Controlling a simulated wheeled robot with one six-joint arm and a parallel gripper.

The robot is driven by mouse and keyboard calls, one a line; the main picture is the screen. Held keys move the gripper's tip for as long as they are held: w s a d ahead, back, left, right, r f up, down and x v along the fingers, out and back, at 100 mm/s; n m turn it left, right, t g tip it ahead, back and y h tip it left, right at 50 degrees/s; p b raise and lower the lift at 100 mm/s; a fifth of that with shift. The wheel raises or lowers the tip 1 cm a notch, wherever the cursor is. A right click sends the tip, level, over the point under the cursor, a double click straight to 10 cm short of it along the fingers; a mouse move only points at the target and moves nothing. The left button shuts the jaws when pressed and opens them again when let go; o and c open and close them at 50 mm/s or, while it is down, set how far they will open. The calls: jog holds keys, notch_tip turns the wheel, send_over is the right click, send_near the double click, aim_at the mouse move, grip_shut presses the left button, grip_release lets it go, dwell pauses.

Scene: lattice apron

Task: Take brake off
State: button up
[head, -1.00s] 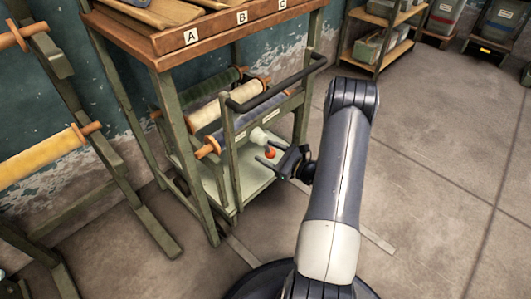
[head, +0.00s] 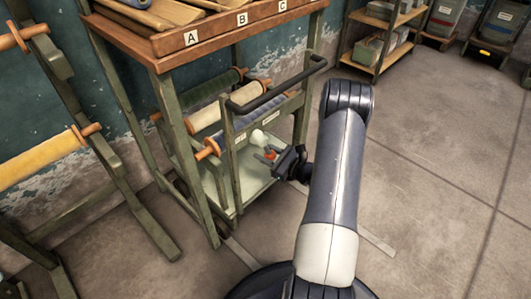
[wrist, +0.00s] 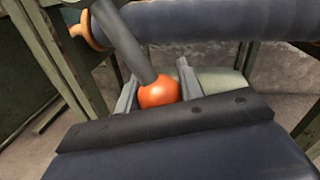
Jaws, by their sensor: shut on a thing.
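An orange ball knob (head: 271,154) sits at the end of a dark grey lever on the small green cart (head: 233,165). In the wrist view the knob (wrist: 160,93) lies between my two grey fingertips, and the lever (wrist: 130,45) rises from it up and to the left. My gripper (head: 275,157) is shut on the knob at the cart's near right side; it also shows in the wrist view (wrist: 158,88). The cart's black push handle (head: 275,88) is above my gripper. The lever's pivot is not visible.
The cart carries several rolls, including a cream one (head: 215,109), and stands under a wooden workbench (head: 170,50). A rack with a yellow roll (head: 40,160) is at left. A shelf (head: 378,40) stands at the back. Floor at right is clear.

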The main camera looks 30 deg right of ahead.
grip_shut()
jog(key=s+a+m+t+p, duration=0.1)
jog(key=s+a+m, duration=0.1)
jog(key=a+m, duration=0.4)
jog(key=shift+s+f+m+t+p, duration=0.15)
jog(key=shift+m+t+p, duration=0.2)
jog(key=shift+m, duration=0.65)
jog(key=o, duration=1)
grip_release()
